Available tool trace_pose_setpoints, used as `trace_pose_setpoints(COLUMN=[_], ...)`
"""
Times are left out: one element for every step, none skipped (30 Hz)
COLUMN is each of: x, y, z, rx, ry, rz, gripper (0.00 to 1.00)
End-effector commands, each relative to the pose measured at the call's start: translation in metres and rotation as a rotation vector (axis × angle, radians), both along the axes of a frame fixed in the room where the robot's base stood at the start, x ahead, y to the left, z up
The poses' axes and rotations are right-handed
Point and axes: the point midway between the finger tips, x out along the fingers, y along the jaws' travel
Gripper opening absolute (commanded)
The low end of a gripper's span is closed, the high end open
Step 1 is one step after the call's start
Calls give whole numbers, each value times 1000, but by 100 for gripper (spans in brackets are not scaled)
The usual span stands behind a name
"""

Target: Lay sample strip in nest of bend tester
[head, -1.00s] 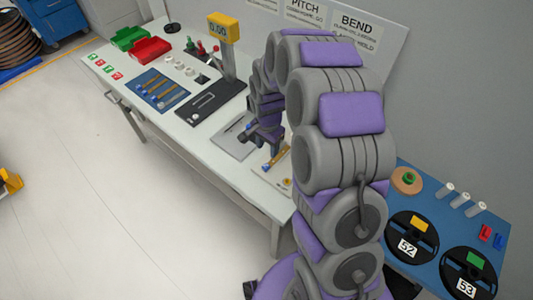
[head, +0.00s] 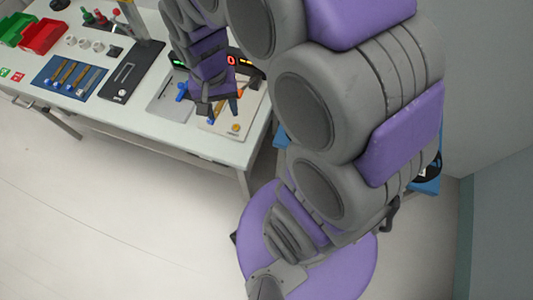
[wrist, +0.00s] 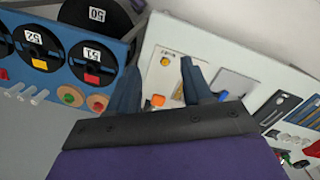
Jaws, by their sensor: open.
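The bend tester (head: 218,127) is a pale plate at the right end of the white bench, with a round orange knob on its front part; it also shows in the wrist view (wrist: 158,48). My gripper (head: 205,108) hangs low over its left side. In the wrist view my gripper (wrist: 160,76) is open, with a finger on each side of the plate. A small orange part (wrist: 157,101) shows between the fingers, close to the palm. I cannot tell whether it belongs to a strip. The nest is mostly hidden by my gripper. Brown strips with blue ends (head: 70,74) lie on a blue mat.
A grey plate (head: 168,108) lies just left of the tester, and a black fixture (head: 124,76) stands further left. Red bin (head: 43,36) and green bin (head: 19,25) are at the far left. A blue board with reels (wrist: 92,62) is beside the bench.

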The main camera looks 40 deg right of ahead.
Motion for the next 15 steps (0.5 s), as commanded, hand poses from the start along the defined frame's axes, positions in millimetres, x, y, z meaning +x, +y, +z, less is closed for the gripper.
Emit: trace_pose_setpoints(x=[-14, -23, -35, -43, -51, -61, -69, -78, -90, -99, -107, -118, -125, -133, -143], y=[0, -1, -1, -1, -1, -1, -1, -2, -2, -2, -2, -3, -3, -3, -3], z=[8, 11, 16, 19, 22, 26, 29, 31, 34, 36, 38, 40, 42, 43, 44], rx=[2, 3, 6, 7, 8, 11, 13, 15, 18, 21, 23, 26, 28, 31, 36], ry=[3, 8, 14, 18, 21, 22, 26, 32, 39, 43, 48, 52, 53, 55, 62], rz=[33, 53, 82, 103, 125, 152, 172, 192, 219, 239, 260, 286, 304, 321, 343], gripper=[50, 50, 50, 50, 50, 50, 50, 50, 50, 50, 50, 50, 50, 50, 50])
